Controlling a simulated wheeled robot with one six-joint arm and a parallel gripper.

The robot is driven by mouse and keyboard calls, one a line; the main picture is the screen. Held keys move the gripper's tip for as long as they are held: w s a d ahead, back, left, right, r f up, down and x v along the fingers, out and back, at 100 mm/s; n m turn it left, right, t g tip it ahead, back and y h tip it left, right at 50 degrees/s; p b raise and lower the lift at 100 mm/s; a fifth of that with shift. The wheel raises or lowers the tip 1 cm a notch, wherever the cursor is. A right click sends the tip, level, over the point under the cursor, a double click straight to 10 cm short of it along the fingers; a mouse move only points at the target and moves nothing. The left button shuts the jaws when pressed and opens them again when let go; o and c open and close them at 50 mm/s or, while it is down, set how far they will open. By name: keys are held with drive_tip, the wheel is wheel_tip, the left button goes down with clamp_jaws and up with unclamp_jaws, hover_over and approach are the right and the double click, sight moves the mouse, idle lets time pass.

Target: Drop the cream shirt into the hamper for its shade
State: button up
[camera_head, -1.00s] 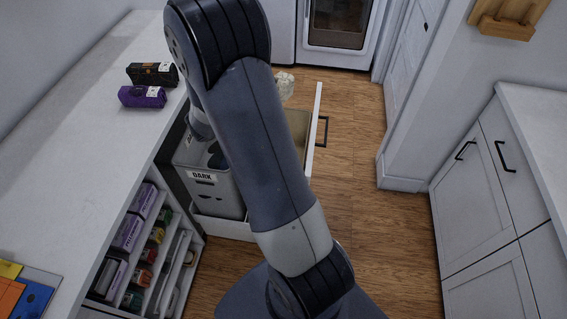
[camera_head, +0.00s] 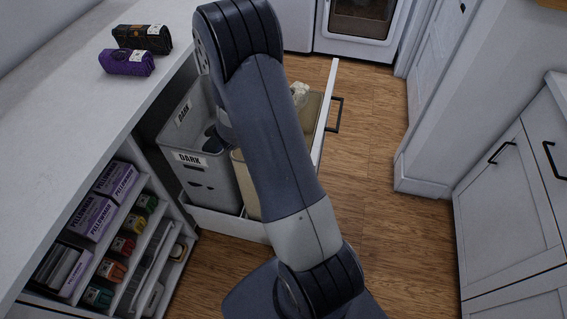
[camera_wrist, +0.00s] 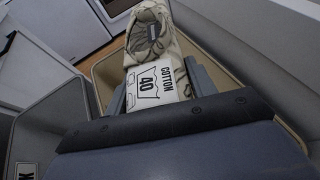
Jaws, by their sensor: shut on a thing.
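The cream shirt (camera_wrist: 155,40) with a white "COTTON 40" tag (camera_wrist: 152,85) is held between the fingers of my gripper (camera_wrist: 162,88) in the wrist view. In the head view my arm hides the gripper, and only a pale bit of the shirt (camera_head: 300,92) shows past it. The beige hamper (camera_head: 246,185) stands in the pulled-out drawer, partly behind my arm; its rim (camera_wrist: 99,66) shows below the shirt in the wrist view. The shirt appears above this hamper. The grey hamper labelled DARK (camera_head: 212,188) stands to its left, with dark cloth inside.
Black (camera_head: 142,38) and purple (camera_head: 127,62) rolled items lie on the white counter (camera_head: 75,110). Open shelves (camera_head: 115,240) with boxes and small packs stand at lower left. The drawer has a dark handle (camera_head: 338,113). The wood floor (camera_head: 390,230) is clear between drawer and right cabinets.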

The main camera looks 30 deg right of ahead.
wheel_tip(320, 180, down, 6)
drive_tip(key=b, duration=0.3)
drive_tip(key=shift+f+b, duration=0.25)
drive_tip(key=shift+b, duration=0.05)
drive_tip(key=o, duration=1.2)
drive_tip(key=v, duration=1)
drive_tip(key=shift+s+a, duration=0.15)
drive_tip(key=shift+a, duration=0.2)
drive_tip(key=shift+r, duration=0.1)
